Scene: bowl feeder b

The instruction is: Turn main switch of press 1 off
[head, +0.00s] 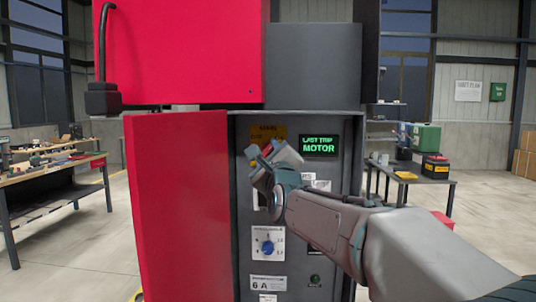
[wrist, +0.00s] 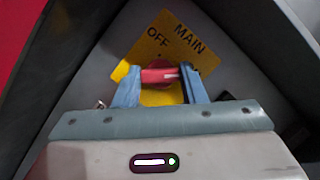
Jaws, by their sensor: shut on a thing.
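The main switch has a red handle (wrist: 160,75) on a yellow plate (wrist: 160,40) marked MAIN and OFF. In the wrist view the plate is turned and the handle lies level across the picture, at a slant to the lettering. My gripper (wrist: 160,72) is shut on the handle, one finger at each end. In the head view my gripper (head: 262,157) covers most of the switch; a bit of the red handle (head: 267,149) and the yellow plate (head: 268,132) show. The lettering opposite OFF is mostly hidden by the right finger.
The cabinet's red door (head: 180,210) stands open left of the panel. A blue dial (head: 268,247) sits below my gripper. Workbenches stand left (head: 50,170) and right (head: 425,177).

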